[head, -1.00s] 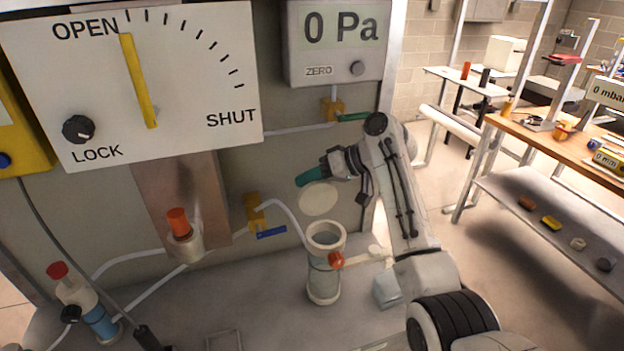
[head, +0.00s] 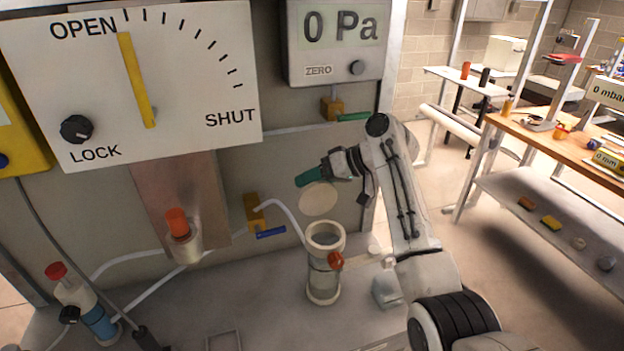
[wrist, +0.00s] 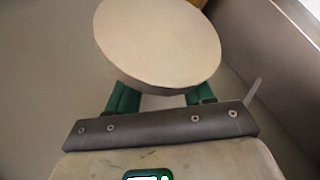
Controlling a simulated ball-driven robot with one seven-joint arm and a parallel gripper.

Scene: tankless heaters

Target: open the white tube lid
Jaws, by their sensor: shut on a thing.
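The tube (head: 323,283) is a clear upright cylinder with a white rim. It stands on the bench, and its top is open. The white lid (head: 319,200) is a flat cream disc, tilted and held above the tube, apart from its rim. My gripper (head: 309,178) has green fingers and is shut on the lid. In the wrist view the lid (wrist: 158,42) lies across the far ends of the fingers of my gripper (wrist: 160,90), hiding the tips and the exact contact.
A red knob (head: 335,260) sticks out from the tube's right side. A small bottle (head: 387,287) stands to its right. A panel with a yellow lever (head: 137,80) and a pressure display (head: 340,30) are on the wall behind. A blue-handled valve (head: 270,232) is left of the tube.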

